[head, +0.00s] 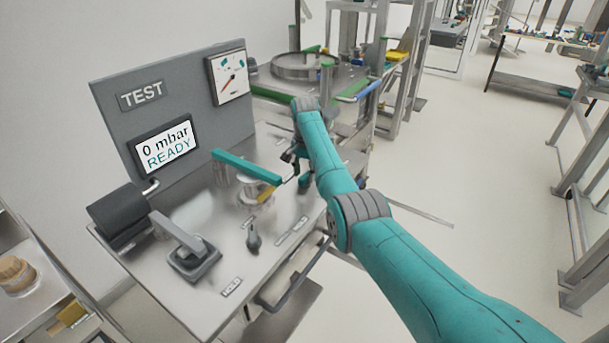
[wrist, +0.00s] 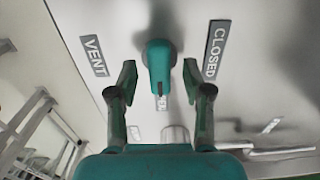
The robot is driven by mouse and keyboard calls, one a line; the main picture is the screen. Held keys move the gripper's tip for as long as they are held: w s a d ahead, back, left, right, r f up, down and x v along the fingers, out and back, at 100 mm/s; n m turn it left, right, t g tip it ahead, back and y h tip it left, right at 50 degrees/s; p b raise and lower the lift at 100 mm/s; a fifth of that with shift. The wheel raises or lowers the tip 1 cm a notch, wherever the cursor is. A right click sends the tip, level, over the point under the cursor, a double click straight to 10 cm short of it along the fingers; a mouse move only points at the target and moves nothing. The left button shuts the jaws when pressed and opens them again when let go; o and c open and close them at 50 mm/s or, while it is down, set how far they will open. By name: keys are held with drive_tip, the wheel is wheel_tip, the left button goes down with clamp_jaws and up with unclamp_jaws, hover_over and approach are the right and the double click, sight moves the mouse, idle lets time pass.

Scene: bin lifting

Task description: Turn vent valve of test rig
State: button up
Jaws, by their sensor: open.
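The vent valve (wrist: 160,58) shows in the wrist view as a round grey hub with a short teal handle. The handle points toward the bottom of the picture, toward a small, partly hidden label (wrist: 161,103). A VENT label (wrist: 93,55) is to its left and a CLOSED label (wrist: 215,48) to its right. My gripper (wrist: 159,76) is open, one finger on each side of the handle, with a visible gap on both sides. In the head view my gripper (head: 301,168) is mostly hidden behind my arm, over the right part of the test rig (head: 215,305).
The rig carries a TEST panel (head: 118,75) with a gauge (head: 229,78) and a screen (head: 165,143) reading 0 mbar READY. A teal bar (head: 245,167), a lever (head: 180,235) and a dark knob (head: 253,238) stand left of my gripper. Open floor lies right.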

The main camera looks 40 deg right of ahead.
drive_tip(key=shift+f, duration=0.45)
clamp_jaws()
